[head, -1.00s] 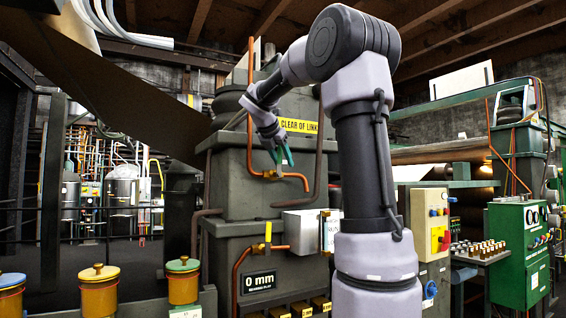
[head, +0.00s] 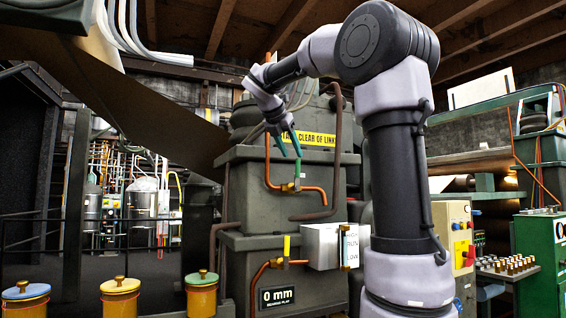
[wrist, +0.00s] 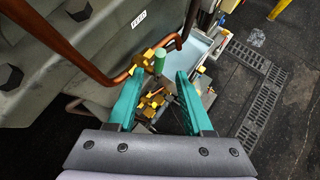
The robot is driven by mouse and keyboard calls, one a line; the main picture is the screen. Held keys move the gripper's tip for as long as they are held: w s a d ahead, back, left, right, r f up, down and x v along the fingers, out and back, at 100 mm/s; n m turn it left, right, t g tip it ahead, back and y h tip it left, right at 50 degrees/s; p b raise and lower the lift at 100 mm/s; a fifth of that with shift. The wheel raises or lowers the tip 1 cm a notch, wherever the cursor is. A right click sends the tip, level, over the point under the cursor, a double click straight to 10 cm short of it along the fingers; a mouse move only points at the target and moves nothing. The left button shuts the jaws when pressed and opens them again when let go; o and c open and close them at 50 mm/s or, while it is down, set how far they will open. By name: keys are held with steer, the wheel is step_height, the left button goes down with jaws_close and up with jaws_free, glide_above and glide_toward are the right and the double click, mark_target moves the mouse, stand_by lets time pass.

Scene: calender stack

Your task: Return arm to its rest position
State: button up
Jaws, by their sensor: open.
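My gripper (head: 288,143) is open, with its teal fingers pointing down in front of the grey machine housing (head: 250,185). It also shows in the wrist view (wrist: 160,92), with its two fingers apart. A brass valve (head: 291,187) with a green handle sits on a copper pipe just below the fingers. In the wrist view the valve's green handle (wrist: 159,62) shows between the fingertips. I cannot tell whether the fingers touch it; nothing appears gripped.
A white box (head: 322,246) and a second valve (head: 283,262) with a yellow handle are on the lower housing. Yellow pots (head: 120,298) stand at front left. A green control cabinet (head: 540,255) is at right. Dark floor shows beside the machine in the wrist view (wrist: 280,60).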

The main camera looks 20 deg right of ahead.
steer(key=s+a+f+m+y, duration=0.4)
steer(key=s+f+m, duration=0.7)
steer(key=m, duration=0.3)
steer(key=s+a+f+m+t+y, duration=0.1)
steer(key=s+a+f+m+y, duration=0.4)
steer(key=s+f+m, duration=0.7)
step_height(320, 180, down, 2)
steer(key=a+m, duration=0.2)
steer(key=shift+m+y, duration=0.3)
